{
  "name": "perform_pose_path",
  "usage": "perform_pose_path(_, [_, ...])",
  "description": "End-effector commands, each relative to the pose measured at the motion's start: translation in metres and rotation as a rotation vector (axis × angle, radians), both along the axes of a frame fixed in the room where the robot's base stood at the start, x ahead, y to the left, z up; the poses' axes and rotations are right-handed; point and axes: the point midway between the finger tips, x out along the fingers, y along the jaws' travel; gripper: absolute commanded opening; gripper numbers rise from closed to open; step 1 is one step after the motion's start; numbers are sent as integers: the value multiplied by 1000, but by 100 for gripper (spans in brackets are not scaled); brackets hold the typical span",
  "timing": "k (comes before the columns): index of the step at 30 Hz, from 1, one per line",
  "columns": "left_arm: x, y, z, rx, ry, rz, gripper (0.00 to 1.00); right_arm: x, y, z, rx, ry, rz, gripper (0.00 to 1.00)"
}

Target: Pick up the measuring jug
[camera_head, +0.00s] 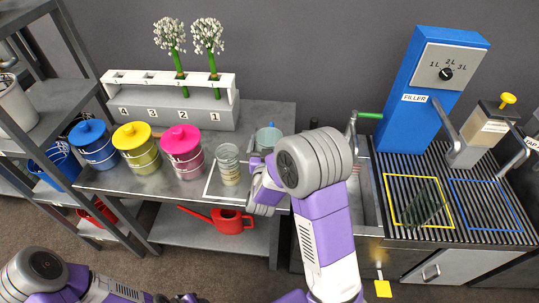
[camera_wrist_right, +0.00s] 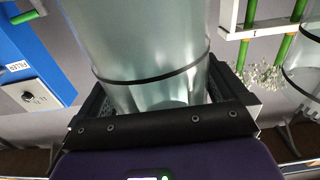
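The measuring jug, a clear teal-tinted vessel (camera_head: 268,137), stands on the steel bench behind my right gripper, which partly hides it. In the right wrist view a large clear vessel (camera_wrist_right: 150,45) with a dark band fills the space between the fingers; it looks like the same jug. My right gripper (camera_wrist_right: 155,100) has a finger on each side of it, with no clear gap, but whether they press on it I cannot tell. In the head view this gripper (camera_head: 262,185) is mostly covered by my arm. Only part of my left gripper (camera_head: 170,298) shows at the bottom edge.
A banded glass (camera_head: 228,165) stands just left of my right gripper. Blue (camera_head: 92,146), yellow (camera_head: 136,148) and pink (camera_head: 182,152) lidded pots are further left. A rack (camera_head: 172,100) with white flowers is behind. A blue filler (camera_head: 428,90) and a glass vessel (camera_head: 424,205) are at right.

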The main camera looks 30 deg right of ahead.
Motion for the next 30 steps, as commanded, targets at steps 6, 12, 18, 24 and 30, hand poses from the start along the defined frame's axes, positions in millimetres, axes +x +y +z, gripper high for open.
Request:
perform_pose_path(6, [0,0,0,0,0,0,43,0,0,0,0,0,0,66])
perform_pose_path(12, [0,0,0,0,0,0,43,0,0,0,1,1,0,36])
perform_pose_path(18, [0,0,0,0,0,0,43,0,1,0,1,0,0,5])
perform_pose_path(24, [0,0,0,0,0,0,43,0,1,2,-1,-7,1,3])
perform_pose_path(30, [0,0,7,0,0,0,43,0,1,18,0,-9,0,3])
